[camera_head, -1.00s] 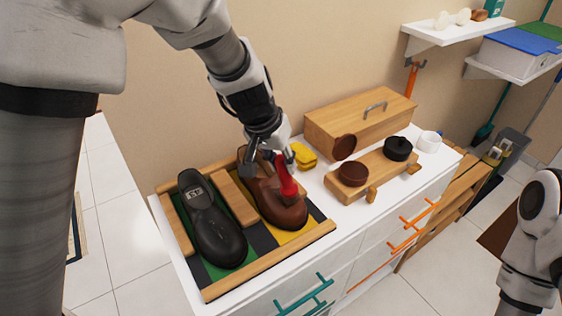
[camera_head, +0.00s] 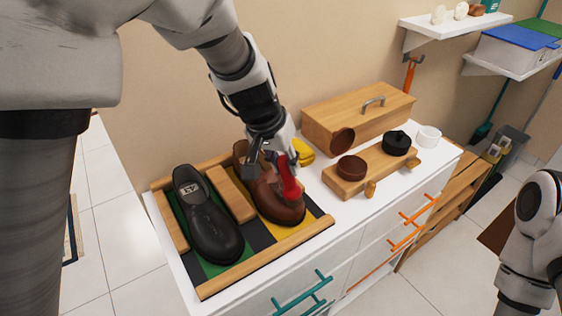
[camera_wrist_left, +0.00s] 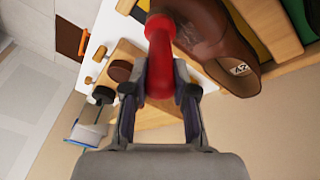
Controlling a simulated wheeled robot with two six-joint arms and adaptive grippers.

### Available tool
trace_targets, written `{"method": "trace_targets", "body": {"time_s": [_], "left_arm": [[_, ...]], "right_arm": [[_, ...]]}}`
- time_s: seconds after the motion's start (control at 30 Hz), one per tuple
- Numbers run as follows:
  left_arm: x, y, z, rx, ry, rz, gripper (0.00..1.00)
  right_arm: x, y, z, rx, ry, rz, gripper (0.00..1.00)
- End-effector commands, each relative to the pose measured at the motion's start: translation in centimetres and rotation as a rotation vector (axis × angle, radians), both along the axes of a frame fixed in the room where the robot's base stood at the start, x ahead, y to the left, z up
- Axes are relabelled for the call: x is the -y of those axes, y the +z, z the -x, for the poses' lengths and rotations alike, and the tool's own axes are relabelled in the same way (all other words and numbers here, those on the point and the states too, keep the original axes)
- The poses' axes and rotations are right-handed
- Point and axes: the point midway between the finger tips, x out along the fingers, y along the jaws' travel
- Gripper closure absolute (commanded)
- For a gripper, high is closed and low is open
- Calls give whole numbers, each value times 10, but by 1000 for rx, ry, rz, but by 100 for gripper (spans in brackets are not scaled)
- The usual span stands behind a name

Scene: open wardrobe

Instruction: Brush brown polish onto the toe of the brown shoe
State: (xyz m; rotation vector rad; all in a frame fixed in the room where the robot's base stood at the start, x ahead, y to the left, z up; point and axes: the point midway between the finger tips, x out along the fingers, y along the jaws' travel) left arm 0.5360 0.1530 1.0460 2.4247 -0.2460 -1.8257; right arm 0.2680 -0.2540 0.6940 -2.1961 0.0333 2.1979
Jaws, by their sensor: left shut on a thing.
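The brown shoe (camera_head: 284,208) sits on the yellow strip of a wooden tray (camera_head: 272,259), its toe toward the front. My left gripper (camera_head: 272,154) is above the shoe, shut on a red-handled brush (camera_head: 288,176). The red handle (camera_wrist_left: 160,50) stands between the fingers in the left wrist view. The brush's lower end is at the shoe's toe area; I cannot tell whether it touches. The brown shoe also shows in the wrist view (camera_wrist_left: 205,38). An open tin of brown polish (camera_head: 351,168) sits on a wooden stand (camera_head: 346,184). My right gripper is out of view.
A black shoe (camera_head: 212,228) lies on the green strip, left of a wooden divider (camera_head: 232,195).

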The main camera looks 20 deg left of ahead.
Motion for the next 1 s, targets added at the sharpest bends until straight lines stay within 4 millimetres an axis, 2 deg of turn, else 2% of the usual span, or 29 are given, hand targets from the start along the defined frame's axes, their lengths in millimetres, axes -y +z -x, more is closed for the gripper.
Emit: {"method": "trace_targets", "body": {"time_s": [0.27, 0.7, 1.0], "left_arm": [[0, 8, 0, 1, 0, 0, 100], [9, 59, 7, 2, 0, 0, 100], [10, 60, 8, 0, 0, 0, 100]], "right_arm": [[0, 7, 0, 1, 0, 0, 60], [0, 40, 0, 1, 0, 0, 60], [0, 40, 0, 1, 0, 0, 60]]}}
